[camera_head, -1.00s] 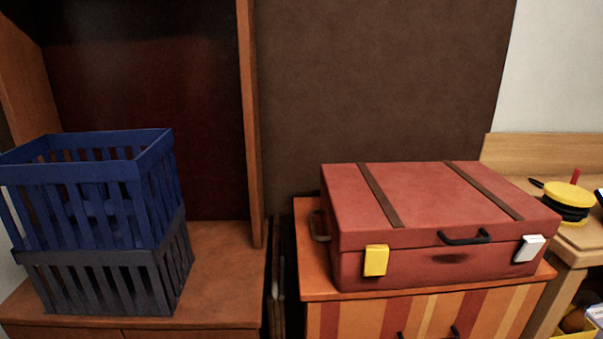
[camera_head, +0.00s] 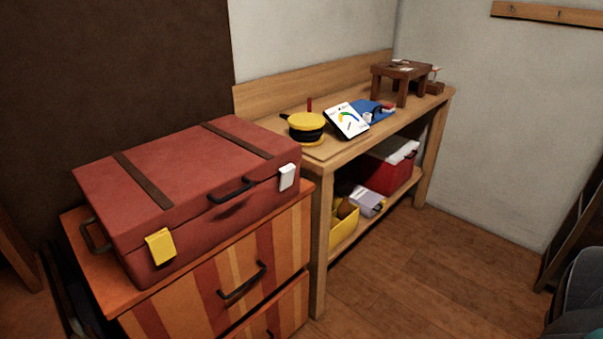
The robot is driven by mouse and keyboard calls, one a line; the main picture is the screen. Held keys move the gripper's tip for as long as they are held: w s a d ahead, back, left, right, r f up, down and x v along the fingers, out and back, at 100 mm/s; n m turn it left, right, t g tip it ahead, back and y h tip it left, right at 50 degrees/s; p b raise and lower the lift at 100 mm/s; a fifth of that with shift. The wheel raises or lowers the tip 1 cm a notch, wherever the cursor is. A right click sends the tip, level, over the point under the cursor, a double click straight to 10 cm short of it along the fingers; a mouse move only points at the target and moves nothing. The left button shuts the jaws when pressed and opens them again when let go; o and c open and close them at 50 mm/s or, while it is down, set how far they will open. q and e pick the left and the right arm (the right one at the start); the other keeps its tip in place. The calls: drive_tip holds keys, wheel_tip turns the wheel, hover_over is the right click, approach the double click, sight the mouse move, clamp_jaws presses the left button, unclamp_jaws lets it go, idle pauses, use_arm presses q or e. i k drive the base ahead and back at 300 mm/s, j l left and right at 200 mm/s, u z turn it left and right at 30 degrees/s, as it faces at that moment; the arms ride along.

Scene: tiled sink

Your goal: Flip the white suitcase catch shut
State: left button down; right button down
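A red suitcase (camera_head: 190,180) with two brown straps lies flat on a striped orange chest of drawers, its lid down. The white catch (camera_head: 287,177) is on the right of its front face, across the seam between lid and body. I cannot tell at this size whether it is fastened. A yellow catch (camera_head: 160,246) is on the left of the same face, and a black handle (camera_head: 231,191) sits between them. Neither of my grippers is in view.
The striped chest of drawers (camera_head: 193,303) stands beside a wooden workbench (camera_head: 321,152). The bench holds a yellow-and-black round object (camera_head: 306,127), a tablet-like panel (camera_head: 347,121) and a small brown stool (camera_head: 401,77). Wooden floor (camera_head: 420,270) is open at the right.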

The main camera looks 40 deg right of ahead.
sight(288, 171)
drive_tip(key=z, duration=1.05)
